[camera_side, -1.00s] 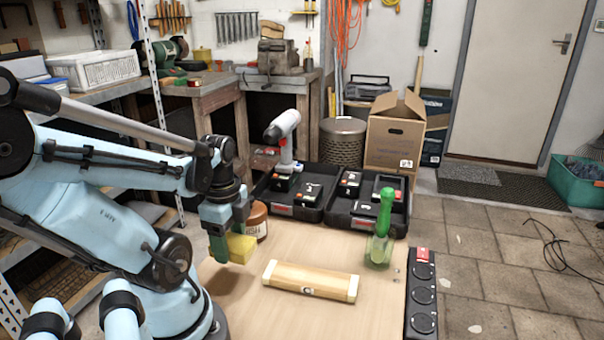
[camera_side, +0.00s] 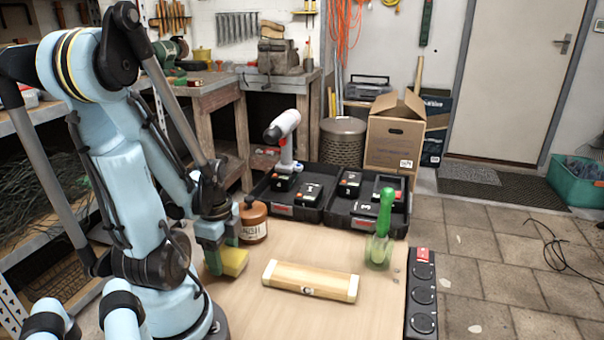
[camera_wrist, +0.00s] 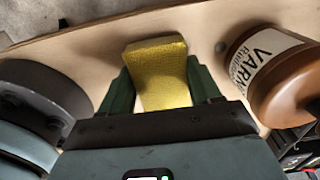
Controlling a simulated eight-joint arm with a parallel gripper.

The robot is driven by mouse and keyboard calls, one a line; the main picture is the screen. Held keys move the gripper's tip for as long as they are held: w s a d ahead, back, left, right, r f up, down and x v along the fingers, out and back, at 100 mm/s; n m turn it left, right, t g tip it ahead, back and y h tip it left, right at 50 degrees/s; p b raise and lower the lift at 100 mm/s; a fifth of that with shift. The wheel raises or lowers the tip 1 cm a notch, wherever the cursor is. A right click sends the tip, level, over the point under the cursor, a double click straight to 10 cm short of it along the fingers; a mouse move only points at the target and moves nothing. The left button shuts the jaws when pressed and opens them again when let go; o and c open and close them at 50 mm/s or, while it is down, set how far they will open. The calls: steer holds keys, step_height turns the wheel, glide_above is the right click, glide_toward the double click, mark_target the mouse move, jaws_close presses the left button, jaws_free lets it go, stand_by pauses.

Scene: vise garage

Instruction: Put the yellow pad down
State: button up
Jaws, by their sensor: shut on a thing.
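The yellow pad (camera_side: 234,262) is between the green fingers of my gripper (camera_side: 222,258) at the left edge of the wooden table. It is low over the tabletop; I cannot tell whether it touches. In the wrist view the pad (camera_wrist: 160,72) fills the space between the two fingers (camera_wrist: 160,88), and my gripper is shut on it. The pad looks tilted in the side view.
A brown varnish jar (camera_side: 253,222) stands close behind my gripper, and to its right in the wrist view (camera_wrist: 275,75). A wooden block with pale ends (camera_side: 311,280) lies right of the pad. A green bottle (camera_side: 380,235), black trays (camera_side: 300,213) and a black strip (camera_side: 421,300) sit farther off.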

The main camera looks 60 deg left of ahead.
mark_target(223, 254)
steer(key=shift+f, duration=0.3)
steer(key=o, duration=1.1)
steer(key=shift+f, duration=0.1)
steer(key=shift+r, duration=6.05)
steer(key=w+d+r+n+t, duration=0.1)
steer(key=w+d+n+t, duration=0.6)
steer(key=w+d, duration=0.9)
steer(key=shift+w+d+r+n, duration=0.15)
steer(key=shift+w+r+n, duration=0.15)
steer(key=shift+w+n, duration=0.55)
